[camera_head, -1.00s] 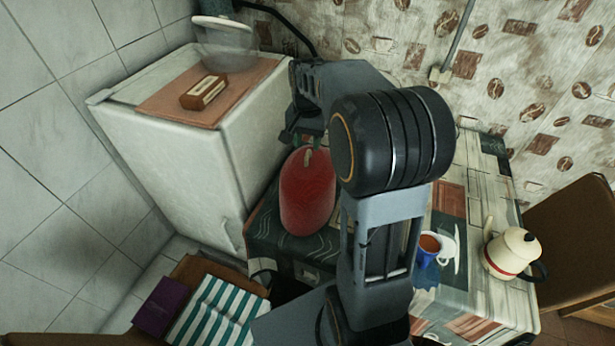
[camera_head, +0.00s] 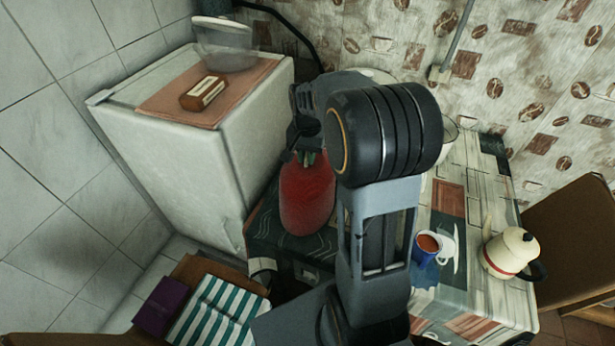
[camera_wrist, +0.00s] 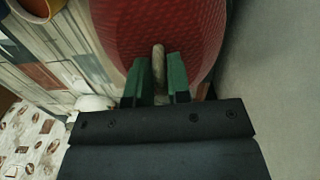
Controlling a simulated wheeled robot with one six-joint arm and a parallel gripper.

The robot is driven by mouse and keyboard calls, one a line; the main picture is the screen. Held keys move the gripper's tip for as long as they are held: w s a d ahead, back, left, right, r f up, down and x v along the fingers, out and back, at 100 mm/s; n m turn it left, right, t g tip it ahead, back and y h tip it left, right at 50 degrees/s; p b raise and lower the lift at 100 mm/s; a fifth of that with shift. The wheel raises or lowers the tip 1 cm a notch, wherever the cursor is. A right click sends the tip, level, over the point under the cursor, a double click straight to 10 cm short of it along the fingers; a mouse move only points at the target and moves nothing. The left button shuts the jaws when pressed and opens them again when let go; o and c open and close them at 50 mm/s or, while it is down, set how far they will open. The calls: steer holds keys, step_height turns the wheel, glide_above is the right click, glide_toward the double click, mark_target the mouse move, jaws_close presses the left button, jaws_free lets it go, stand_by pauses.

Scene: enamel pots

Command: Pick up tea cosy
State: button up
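The tea cosy (camera_head: 306,198) is a red, quilted dome standing upright on the table (camera_head: 449,275), left of my arm. Its pale top loop (camera_wrist: 159,65) shows in the wrist view. My gripper (camera_head: 309,158) is directly over the top of the cosy. In the wrist view, the green fingers of my gripper (camera_wrist: 157,78) are apart, one on each side of the loop, with narrow gaps between. The cosy's red body (camera_wrist: 120,25) fills the area beyond the fingertips. The head view hides most of the loop behind the fingers.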

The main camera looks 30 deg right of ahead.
jaws_close()
steer(key=shift+r, duration=0.15)
